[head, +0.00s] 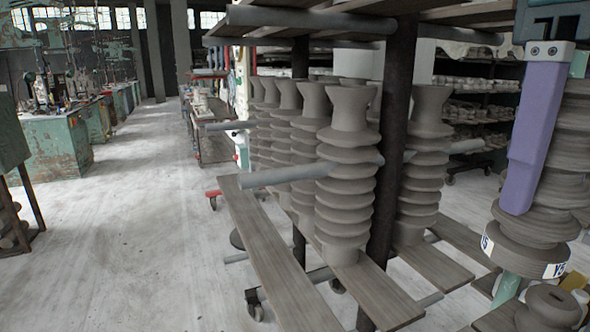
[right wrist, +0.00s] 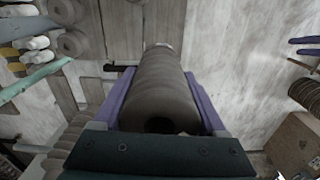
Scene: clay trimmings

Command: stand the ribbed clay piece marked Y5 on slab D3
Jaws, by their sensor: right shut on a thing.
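The ribbed clay piece (head: 540,228) is grey-brown and stands upright at the right edge of the head view. What is under the piece is partly hidden. I cannot make out a slab marked D3. My left gripper is not in view.
A rack with several similar ribbed pieces (head: 344,185) on wooden boards (head: 375,290) stands left of the held piece, with a dark post (head: 395,140) between. A ring-shaped clay piece (head: 553,300) lies just below. A box (right wrist: 295,145) shows in the wrist view.

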